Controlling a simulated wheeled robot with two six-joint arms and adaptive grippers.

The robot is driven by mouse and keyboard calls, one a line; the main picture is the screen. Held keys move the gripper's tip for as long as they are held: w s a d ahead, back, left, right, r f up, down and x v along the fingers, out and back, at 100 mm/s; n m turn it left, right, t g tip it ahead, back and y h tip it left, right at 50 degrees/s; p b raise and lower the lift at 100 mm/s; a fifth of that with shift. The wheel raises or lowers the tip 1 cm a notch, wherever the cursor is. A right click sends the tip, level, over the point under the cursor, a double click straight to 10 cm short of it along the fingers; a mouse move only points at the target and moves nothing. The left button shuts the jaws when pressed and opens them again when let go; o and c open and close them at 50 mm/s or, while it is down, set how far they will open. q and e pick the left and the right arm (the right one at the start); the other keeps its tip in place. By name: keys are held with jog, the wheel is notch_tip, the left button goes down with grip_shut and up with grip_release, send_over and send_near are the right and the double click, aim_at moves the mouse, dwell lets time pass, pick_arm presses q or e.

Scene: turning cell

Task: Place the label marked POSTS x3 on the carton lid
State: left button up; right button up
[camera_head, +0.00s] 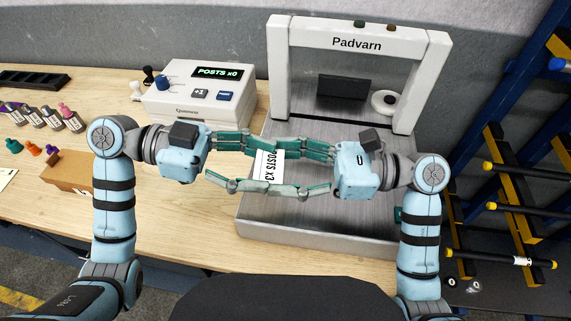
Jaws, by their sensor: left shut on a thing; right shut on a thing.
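The white label (269,166) marked POSTS x3 is between my two grippers, its text running sideways. My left gripper (258,164) is shut on the label from the left. My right gripper (281,167) is shut on it from the right. The fingers overlap in the picture and hide parts of the label. They are over the left part of the grey machine bed. A brown carton (68,172) lies on the table at the left, partly hidden behind my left arm; its lid cannot be told apart clearly.
The label printer (200,92) displays POSTS x0. The Padvarn machine (357,43) frames the grey bed. Small bottles (52,117), coloured stamps (33,149) and a black tray (33,81) are at the left. A rack (510,165) stands at the right.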

pick_arm(q)
jog(key=o, duration=0.8)
jog(key=shift+d, duration=0.1)
